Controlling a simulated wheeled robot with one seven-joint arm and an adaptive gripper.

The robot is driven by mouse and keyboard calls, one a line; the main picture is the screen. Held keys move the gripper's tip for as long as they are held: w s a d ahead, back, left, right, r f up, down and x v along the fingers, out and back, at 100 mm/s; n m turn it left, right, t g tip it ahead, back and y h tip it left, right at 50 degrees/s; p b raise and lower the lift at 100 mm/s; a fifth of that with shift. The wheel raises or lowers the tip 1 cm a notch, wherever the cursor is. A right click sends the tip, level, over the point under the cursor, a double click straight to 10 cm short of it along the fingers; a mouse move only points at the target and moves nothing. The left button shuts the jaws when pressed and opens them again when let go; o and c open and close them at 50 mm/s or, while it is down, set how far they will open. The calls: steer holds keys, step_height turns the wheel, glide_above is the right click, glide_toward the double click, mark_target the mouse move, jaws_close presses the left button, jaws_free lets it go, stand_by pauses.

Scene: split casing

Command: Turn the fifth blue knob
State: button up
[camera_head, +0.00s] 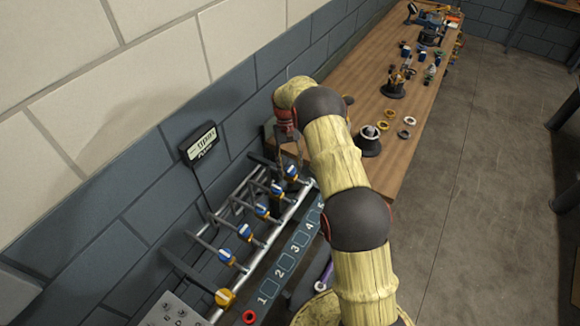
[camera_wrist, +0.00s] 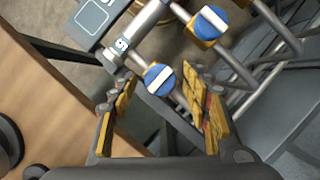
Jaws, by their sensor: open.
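A row of several blue-topped knobs with white bars sits on a pipe manifold along the wall. The fifth blue knob (camera_head: 291,171) is the farthest one in the head view, just below my gripper (camera_head: 290,152). In the wrist view the fifth blue knob (camera_wrist: 158,79) appears between the fingertips of my gripper (camera_wrist: 163,88), near a label "5". Its white bar is tilted. My gripper is open and empty, with yellow pads on either side of the knob; no contact shows. The fourth blue knob (camera_head: 277,191) is beside it, also in the wrist view (camera_wrist: 211,23).
A numbered panel (camera_head: 286,262) runs in front of the pipes. A yellow knob (camera_head: 225,297) is at the near end. A gauge (camera_head: 199,143) hangs on the wall. A wooden bench (camera_head: 396,150) with small parts stands close behind the far end. The floor at right is clear.

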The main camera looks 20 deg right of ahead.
steer(key=v, duration=1.2)
